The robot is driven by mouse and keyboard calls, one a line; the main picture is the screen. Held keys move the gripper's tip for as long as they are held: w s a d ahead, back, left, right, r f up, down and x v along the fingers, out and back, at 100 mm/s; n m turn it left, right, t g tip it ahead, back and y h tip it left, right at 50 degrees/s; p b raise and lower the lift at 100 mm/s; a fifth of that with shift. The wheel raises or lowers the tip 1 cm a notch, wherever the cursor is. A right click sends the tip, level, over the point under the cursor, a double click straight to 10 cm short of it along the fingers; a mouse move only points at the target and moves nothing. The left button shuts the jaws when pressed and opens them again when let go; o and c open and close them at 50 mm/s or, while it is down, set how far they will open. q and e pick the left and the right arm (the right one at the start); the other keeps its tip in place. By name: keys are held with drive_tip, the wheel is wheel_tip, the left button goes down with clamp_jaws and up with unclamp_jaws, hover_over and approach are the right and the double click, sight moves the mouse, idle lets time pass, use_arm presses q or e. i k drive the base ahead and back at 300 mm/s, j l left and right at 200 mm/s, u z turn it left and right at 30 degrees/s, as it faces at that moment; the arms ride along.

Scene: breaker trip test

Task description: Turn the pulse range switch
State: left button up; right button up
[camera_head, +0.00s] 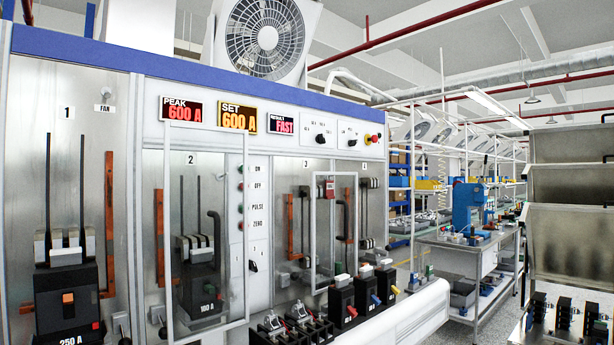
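Two black rotary knobs sit on the upper white panel of the test bench, right of the displays. The left knob (320,139) has several small ampere labels around it. The right knob (352,142) also has small marks around it. The lettering is too small to tell which one is the pulse range switch. Neither of my grippers is in view, and nothing covers the knobs.
A red button (374,137) on yellow is right of the knobs. A framed clear door (247,200) projects below. Breakers (343,302) stand on the ledge.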

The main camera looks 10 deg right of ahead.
sight(320, 139)
drive_tip(key=i+l+u, duration=0.25)
drive_tip(key=l, duration=1.95)
drive_tip(key=l+u, duration=0.2)
drive_tip(key=l, duration=2)
drive_tip(key=i, duration=0.1)
